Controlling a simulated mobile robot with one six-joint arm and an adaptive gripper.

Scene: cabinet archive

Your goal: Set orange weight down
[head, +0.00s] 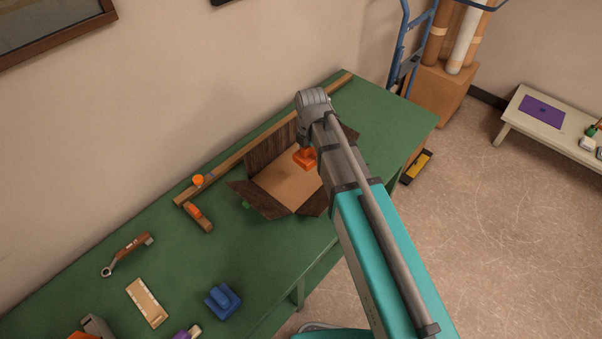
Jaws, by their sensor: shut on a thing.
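The orange weight (305,159) shows in the head view over the inside of an open box (283,187) with dark flaps. My gripper (304,147) is shut on the weight's upper part. My own wrist and forearm hide most of the fingers and the right side of the box. I cannot tell whether the weight touches the box floor or hangs just above it.
The box stands on a green table (170,255) against the wall. A wooden strip (240,155) lies behind it. To the left lie a plane-like tool (199,218), a wrench (127,254), a beige plate (147,303) and a blue weight (222,300). The table's right end is clear.

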